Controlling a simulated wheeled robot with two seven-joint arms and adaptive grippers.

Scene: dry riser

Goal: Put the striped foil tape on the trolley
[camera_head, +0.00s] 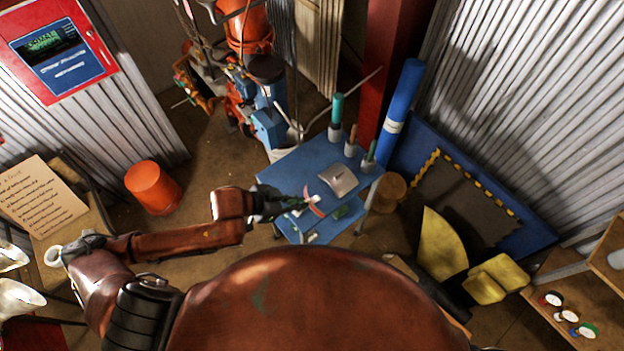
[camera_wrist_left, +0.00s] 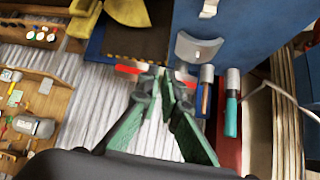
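The striped foil tape (camera_head: 314,204) shows as a narrow red and pale curved band at the tips of my left gripper (camera_head: 303,204). In the left wrist view the tape (camera_wrist_left: 129,69) sticks out on both sides of the green fingertips (camera_wrist_left: 160,82), which are close together on its middle. The blue trolley (camera_head: 300,168) lies under and beyond the gripper in the head view. The tape overlaps the trolley's near part there; its height above the top cannot be told. In the wrist view the trolley (camera_wrist_left: 255,35) is at the upper right. My right gripper is not in view.
A curved grey metal piece (camera_head: 338,181) lies on the trolley, with several handled tools, one teal (camera_head: 337,108), along its far right edge. A blue roll (camera_head: 398,115) and a red post stand behind. An orange bucket (camera_head: 153,187) stands on the floor at left.

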